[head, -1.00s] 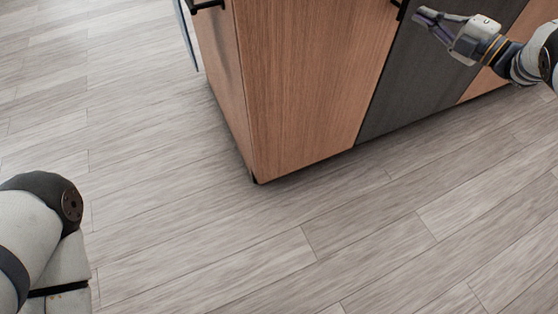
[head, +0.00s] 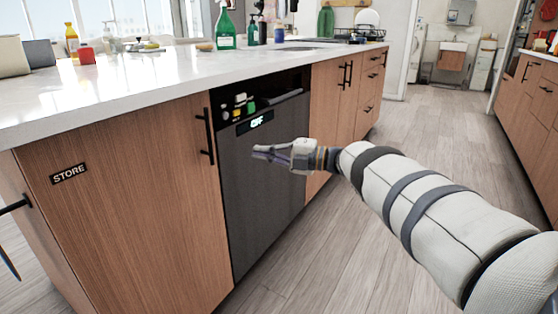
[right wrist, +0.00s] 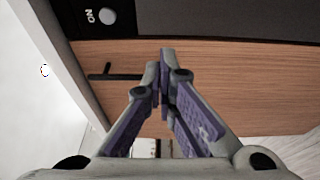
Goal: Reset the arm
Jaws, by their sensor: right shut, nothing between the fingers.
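My right gripper (head: 262,152) is in front of the dark dishwasher panel (head: 262,205) in the head view. Its fingers are together with nothing between them. In the right wrist view the closed fingertips (right wrist: 162,68) are seen against a wooden cabinet front (right wrist: 230,85) and a black handle (right wrist: 115,77). My right arm reaches in from the lower right. My left gripper is not in view.
The white island counter (head: 150,85) holds a green spray bottle (head: 225,28) and several other items. A cabinet marked STORE (head: 120,200) has a black handle (head: 208,136). Open floor (head: 420,125) lies to the right.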

